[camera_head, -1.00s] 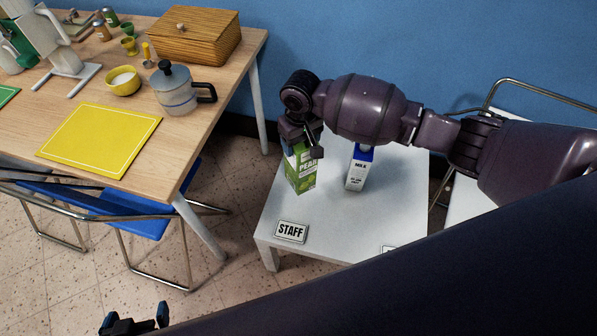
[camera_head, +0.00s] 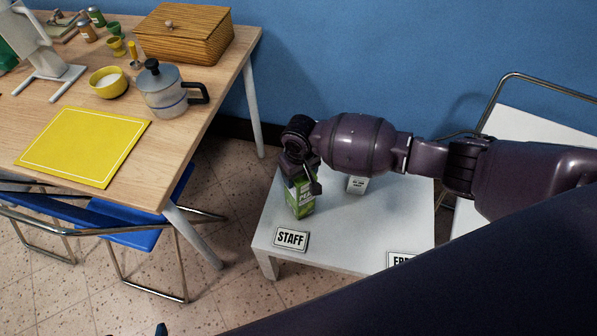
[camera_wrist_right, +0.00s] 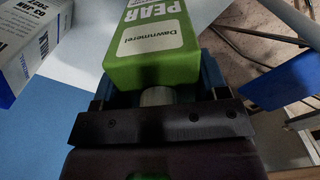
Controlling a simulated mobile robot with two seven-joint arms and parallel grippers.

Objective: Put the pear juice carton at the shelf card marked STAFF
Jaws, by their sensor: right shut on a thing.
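The green and white pear juice carton (camera_head: 301,205) is upright over the white shelf top, just behind the STAFF card (camera_head: 291,240). My right gripper (camera_head: 299,178) is shut on its upper part from above. I cannot tell whether its base touches the surface. In the right wrist view the carton (camera_wrist_right: 150,45) sits between the blue-edged fingers (camera_wrist_right: 155,88). Only a blue fingertip of my left gripper (camera_head: 161,329) shows at the bottom edge.
A milk carton (camera_head: 356,185) stands right of the pear carton, partly hidden by my arm; it also shows in the wrist view (camera_wrist_right: 28,45). A second card (camera_head: 400,260) is partly hidden at the front right. A wooden table (camera_head: 120,140) stands left.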

